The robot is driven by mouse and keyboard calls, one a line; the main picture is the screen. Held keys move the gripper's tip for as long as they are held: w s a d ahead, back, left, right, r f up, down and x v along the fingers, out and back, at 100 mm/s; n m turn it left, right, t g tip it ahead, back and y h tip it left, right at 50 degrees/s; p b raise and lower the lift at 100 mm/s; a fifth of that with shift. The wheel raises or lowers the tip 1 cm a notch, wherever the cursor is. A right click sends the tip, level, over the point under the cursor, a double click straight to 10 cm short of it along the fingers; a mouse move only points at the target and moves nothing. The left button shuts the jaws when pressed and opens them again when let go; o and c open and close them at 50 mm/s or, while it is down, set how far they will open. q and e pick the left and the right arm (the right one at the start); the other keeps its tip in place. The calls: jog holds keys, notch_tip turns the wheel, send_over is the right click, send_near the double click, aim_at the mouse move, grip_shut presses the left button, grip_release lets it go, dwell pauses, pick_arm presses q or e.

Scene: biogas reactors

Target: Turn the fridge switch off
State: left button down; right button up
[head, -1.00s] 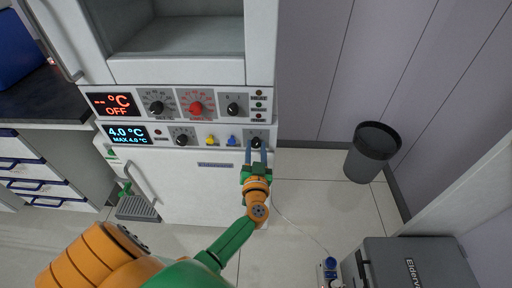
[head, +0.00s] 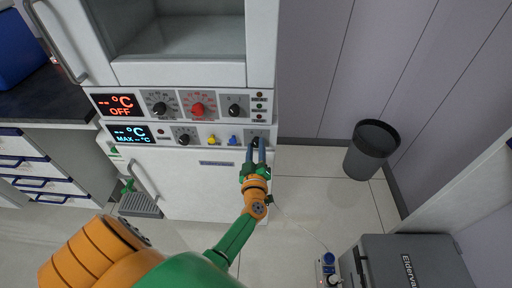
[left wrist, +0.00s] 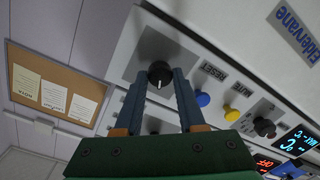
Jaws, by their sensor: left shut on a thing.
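The fridge switch is a small black knob (left wrist: 159,74) on a grey plate at the right end of the lower control panel. My left gripper (head: 256,145) is shut on this knob, with one blue finger on each side; in the left wrist view the fingertips (left wrist: 158,84) flank it. In the head view the fingers partly cover the knob. The fridge display (head: 131,134) on the same panel shows dashes for the temperature and for MAX, lit pale blue. My right gripper is not in view.
Blue button (head: 233,140), yellow button (head: 211,140) and a black dial (head: 184,139) sit left of the switch. The upper panel has a red OFF display (head: 117,104), a red dial (head: 197,110) and black knobs. A dark bin (head: 371,150) and grey case (head: 408,264) stand right.

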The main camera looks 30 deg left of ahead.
pick_arm(q)
jog(key=shift+n, duration=0.5)
dwell(0.3)
jog(key=c, duration=0.5)
grip_release()
jog(key=v, duration=0.7)
jog(key=shift+p, duration=0.35)
